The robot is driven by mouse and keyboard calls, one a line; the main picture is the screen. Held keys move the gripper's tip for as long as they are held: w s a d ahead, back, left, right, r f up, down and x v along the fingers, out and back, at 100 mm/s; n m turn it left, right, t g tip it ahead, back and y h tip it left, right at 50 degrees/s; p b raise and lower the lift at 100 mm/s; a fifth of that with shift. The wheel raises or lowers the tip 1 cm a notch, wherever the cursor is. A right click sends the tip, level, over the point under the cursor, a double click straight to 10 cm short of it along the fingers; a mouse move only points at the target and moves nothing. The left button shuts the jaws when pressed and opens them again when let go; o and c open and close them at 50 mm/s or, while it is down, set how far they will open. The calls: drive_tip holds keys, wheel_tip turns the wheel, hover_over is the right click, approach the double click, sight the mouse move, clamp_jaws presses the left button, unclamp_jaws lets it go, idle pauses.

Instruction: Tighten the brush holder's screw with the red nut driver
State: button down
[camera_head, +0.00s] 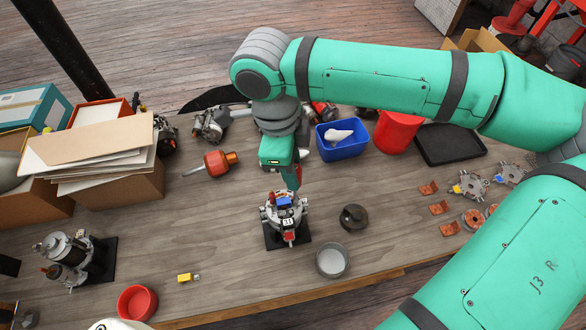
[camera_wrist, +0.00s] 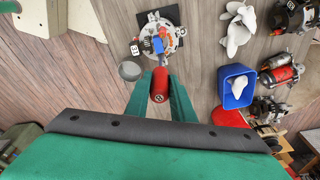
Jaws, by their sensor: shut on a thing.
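My gripper (camera_wrist: 161,88) is shut on the red nut driver (camera_wrist: 160,84), whose red handle sits between the two green fingers in the wrist view. The driver's far end points at the alternator assembly (camera_wrist: 172,36); I cannot tell whether it touches. In the head view my gripper (camera_head: 294,178) is just above and behind the alternator assembly (camera_head: 270,213), which stands on a black plate. A blue part, likely the brush holder (camera_head: 284,201), is on top of the assembly, and it also shows in the wrist view (camera_wrist: 158,44). The screw is too small or hidden to make out.
A grey round dish (camera_head: 332,261) and a dark pulley (camera_head: 353,217) stand right of the assembly. A blue bin (camera_head: 342,148) with white cloth is behind right. A red-and-orange tool (camera_head: 212,163) lies behind left. Bare table lies left of the assembly.

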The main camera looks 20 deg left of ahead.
drive_tip(key=shift+r, duration=0.1)
idle(0.3)
drive_tip(key=shift+r, duration=0.4)
drive_tip(key=n, duration=0.5)
drive_tip(key=shift+d+n+t+y, duration=0.1)
drive_tip(key=shift+n+t+y, duration=0.2)
drive_tip(key=n, duration=0.6)
drive_tip(key=shift+s+d+n+t+y, duration=0.1)
drive_tip(key=shift+n+t+y, duration=0.2)
drive_tip(key=shift+t+y, duration=0.1)
drive_tip(key=n, duration=0.6)
drive_tip(key=shift+d+y, duration=0.1)
drive_tip(key=shift+y, duration=0.3)
